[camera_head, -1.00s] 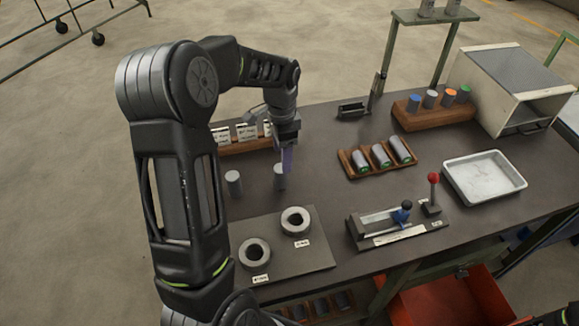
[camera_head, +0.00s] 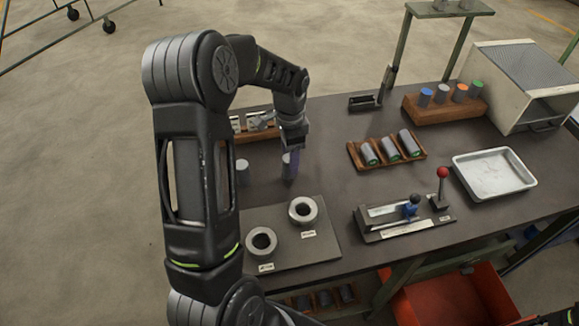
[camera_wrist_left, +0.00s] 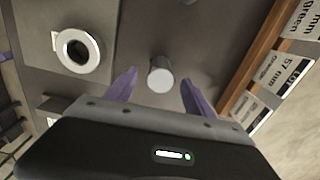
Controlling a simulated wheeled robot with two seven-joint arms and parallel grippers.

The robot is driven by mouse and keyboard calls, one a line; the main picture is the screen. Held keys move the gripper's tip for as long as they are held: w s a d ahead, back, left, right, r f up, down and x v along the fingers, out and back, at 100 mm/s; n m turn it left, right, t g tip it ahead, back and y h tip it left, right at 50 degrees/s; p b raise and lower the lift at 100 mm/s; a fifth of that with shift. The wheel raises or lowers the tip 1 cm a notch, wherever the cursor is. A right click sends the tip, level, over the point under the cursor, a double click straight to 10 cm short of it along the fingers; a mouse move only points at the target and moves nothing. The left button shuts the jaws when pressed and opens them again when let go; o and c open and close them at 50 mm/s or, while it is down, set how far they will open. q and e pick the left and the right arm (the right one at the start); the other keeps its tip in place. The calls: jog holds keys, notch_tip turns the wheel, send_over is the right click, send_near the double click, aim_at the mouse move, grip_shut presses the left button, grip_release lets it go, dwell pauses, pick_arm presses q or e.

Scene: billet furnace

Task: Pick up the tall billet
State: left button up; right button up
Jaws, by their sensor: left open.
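Two grey cylindrical billets stand upright on the dark bench, a left one (camera_head: 242,172) and a right one (camera_head: 286,161). They look close in height, so I cannot tell which is the taller. My left gripper (camera_head: 291,165) is open, pointing down at the right billet, with a purple finger partly hiding it. In the left wrist view the billet (camera_wrist_left: 161,76) shows its pale round top between the two open purple fingers (camera_wrist_left: 159,82), with gaps on both sides.
A plate (camera_head: 322,247) with two grey rings lies in front of the billets. A wooden rack with labels (camera_head: 254,133) stands close behind. To the right are a wooden tray (camera_head: 357,158) of lying billets, a lever fixture (camera_head: 405,219) and a metal tray (camera_head: 493,195).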

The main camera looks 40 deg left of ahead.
pick_arm(q)
notch_tip(320, 180, down, 4)
jog(key=shift+a+r+b, duration=0.1)
jog(key=shift+r+b, duration=0.15)
jog(key=shift+b, duration=0.55)
jog(key=shift+r, duration=0.1)
jog(key=shift+c, duration=0.4)
grip_shut()
